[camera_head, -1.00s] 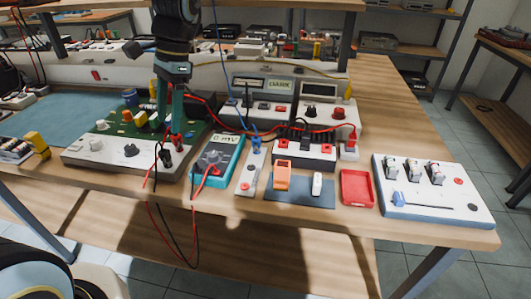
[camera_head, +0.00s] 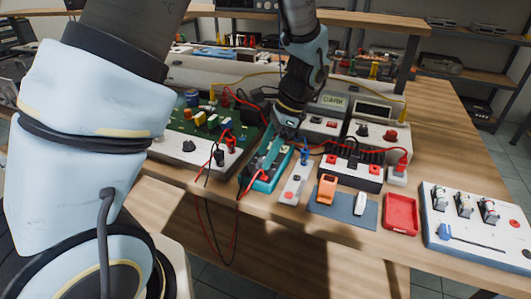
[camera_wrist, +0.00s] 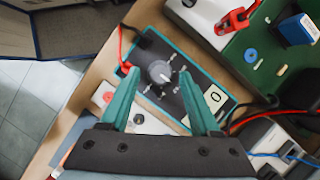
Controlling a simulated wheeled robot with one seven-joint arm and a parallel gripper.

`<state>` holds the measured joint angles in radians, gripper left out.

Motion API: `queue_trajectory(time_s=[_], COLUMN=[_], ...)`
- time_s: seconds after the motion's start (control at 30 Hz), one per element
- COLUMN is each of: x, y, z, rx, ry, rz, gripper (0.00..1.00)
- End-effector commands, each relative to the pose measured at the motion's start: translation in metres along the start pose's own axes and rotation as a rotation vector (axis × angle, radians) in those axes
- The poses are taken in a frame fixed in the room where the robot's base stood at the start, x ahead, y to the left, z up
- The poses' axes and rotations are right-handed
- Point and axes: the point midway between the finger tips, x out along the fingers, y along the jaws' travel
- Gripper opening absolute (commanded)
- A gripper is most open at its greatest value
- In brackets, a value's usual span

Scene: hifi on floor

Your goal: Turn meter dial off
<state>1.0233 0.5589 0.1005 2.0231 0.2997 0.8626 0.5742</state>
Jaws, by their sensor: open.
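My gripper (camera_head: 275,150) is above the meter. In the wrist view my gripper (camera_wrist: 160,98) is open, with its two teal fingers on either side of the dial's near side. I cannot tell whether either fingertip touches the dial.
Red and black leads (camera_head: 228,215) hang over the bench's front edge. A green circuit board (camera_head: 215,120) is left of the meter. A power strip (camera_head: 345,172), an orange device (camera_head: 327,189), a red tray (camera_head: 400,214) and a switch panel (camera_head: 475,225) stand to the right.

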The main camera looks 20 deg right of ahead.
Motion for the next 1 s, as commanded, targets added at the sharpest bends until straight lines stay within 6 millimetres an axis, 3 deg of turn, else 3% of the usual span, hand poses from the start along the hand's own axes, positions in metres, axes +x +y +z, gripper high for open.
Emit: queue_trajectory(time_s=[0.43, 1.0], x=[0.0111, 0.0108], y=[0.0002, 0.0003], z=[0.0003, 0.0002], rx=[-0.001, -0.001], ry=[0.0, 0.0], rz=[0.0, 0.001], gripper=[0.62, 0.0])
